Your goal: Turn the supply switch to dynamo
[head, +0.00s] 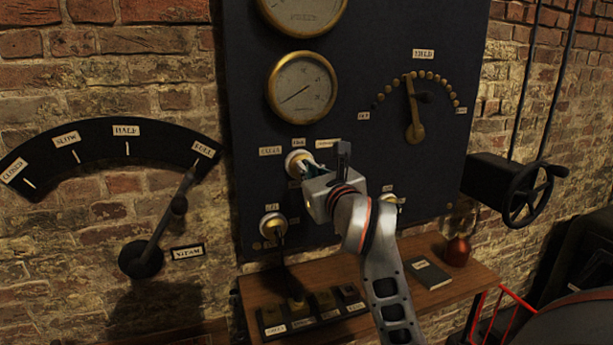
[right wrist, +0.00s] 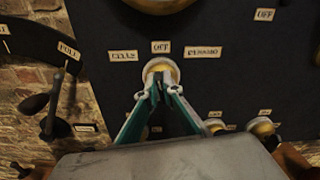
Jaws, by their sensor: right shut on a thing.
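In the right wrist view the switch (right wrist: 160,67) sits below the labels CELLS (right wrist: 123,57), OFF (right wrist: 160,47) and DYNAMO (right wrist: 203,52), straight under OFF. My right gripper (head: 308,168) reaches it from the front. In the right wrist view its two green fingers (right wrist: 160,91) close together on the switch handle. The fingers hide most of the handle, so I cannot tell its exact angle. My left gripper is in neither view.
Brass gauges (head: 302,87) are above the switch, and a FIELD dial with a lever (head: 412,110) is to the right. Another knob (head: 273,226) is lower left. A wooden shelf (head: 400,290) juts out below. A steam lever (head: 160,235) and a handwheel (head: 528,195) flank the panel.

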